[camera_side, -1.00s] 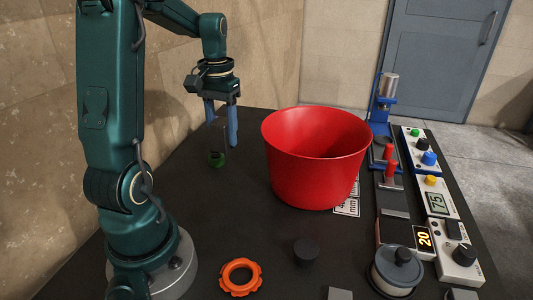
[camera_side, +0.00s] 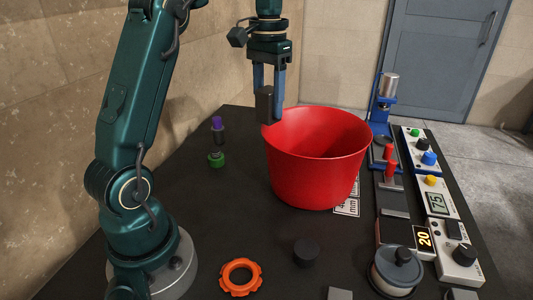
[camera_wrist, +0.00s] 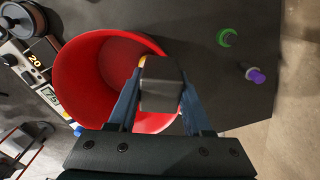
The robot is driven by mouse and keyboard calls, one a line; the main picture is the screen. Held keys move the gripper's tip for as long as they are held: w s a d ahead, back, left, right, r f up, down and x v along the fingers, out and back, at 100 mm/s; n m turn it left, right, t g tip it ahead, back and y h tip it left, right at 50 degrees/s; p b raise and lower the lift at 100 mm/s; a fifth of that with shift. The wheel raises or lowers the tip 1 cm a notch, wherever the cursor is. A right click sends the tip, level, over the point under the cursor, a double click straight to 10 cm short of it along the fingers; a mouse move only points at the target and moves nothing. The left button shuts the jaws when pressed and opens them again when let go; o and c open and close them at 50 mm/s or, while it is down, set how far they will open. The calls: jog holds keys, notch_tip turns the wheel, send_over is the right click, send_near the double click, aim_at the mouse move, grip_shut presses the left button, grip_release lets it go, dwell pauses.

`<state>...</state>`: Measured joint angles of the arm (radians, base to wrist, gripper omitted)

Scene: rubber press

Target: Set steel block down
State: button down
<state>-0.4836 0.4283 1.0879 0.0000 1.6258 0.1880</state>
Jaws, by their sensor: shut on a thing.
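The steel block (camera_side: 264,106) is a dark grey upright block between the blue fingers of my gripper (camera_side: 270,98). My gripper is shut on it and holds it in the air at the left rim of the red bucket (camera_side: 318,170), as the side view shows it. In the wrist view the block (camera_wrist: 161,88) sits between the fingers (camera_wrist: 160,105), and the bucket (camera_wrist: 75,90) lies beyond it. The block hides part of the bucket's rim and inside there. The bucket's floor is mostly hidden in the side view.
A green ring-like part (camera_side: 216,159) and a purple-topped piece (camera_side: 217,125) stand left of the bucket. An orange ring (camera_side: 240,277) and a black stopper (camera_side: 306,252) lie in front. A press (camera_side: 383,105) and control boxes (camera_side: 437,203) line the right. The table's left middle is clear.

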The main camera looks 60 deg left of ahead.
jog(key=d+m, duration=0.1)
jog(key=d, duration=0.2)
jog(key=d+r+m, duration=0.1)
jog(key=d, duration=0.2)
jog(key=s+d+m, duration=0.1)
jog(key=d, duration=0.2)
jog(key=shift+s+d+r, duration=0.1)
jog(key=shift+d+r, duration=0.05)
jog(key=shift+d, duration=0.25)
jog(key=shift+s+d, duration=0.15)
jog(key=shift+d, duration=0.35)
jog(key=s+d+f+m, duration=0.3)
jog(key=s+d+f, duration=0.1)
jog(key=d+f, duration=0.1)
jog(key=s+d+f+m, duration=0.3)
jog(key=d+f, duration=0.1)
jog(key=d, duration=0.3)
jog(key=s+d+f+m, duration=0.3)
jog(key=s+d+f, duration=0.1)
jog(key=d+f, duration=0.1)
jog(key=shift+s+d+f, duration=0.35)
jog(key=shift+d, duration=0.15)
jog(key=shift+f, duration=2)
